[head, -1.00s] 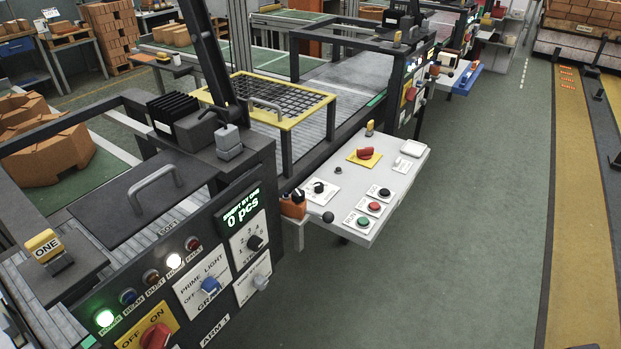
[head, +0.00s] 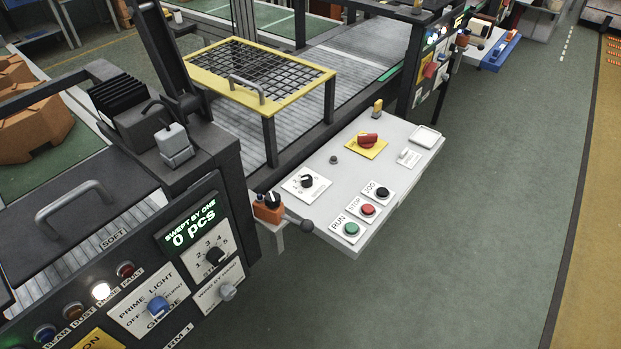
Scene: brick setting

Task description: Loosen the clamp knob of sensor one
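No part labelled as sensor one is readable now, and I cannot tell which knob is its clamp knob. A small orange unit (head: 268,212) with a black top and a lever ending in a dark ball (head: 306,225) sits at the left end of the white control panel. A grey block (head: 173,144) with a dark cable stands on top of the dark machine housing. The housing's front carries a black numbered knob (head: 214,256), a grey knob (head: 228,292) and a blue prime light knob (head: 159,307). My gripper is not in view.
A yellow-framed mesh guard (head: 282,101) stands over the conveyor. The green floor (head: 480,230) at the right is clear.

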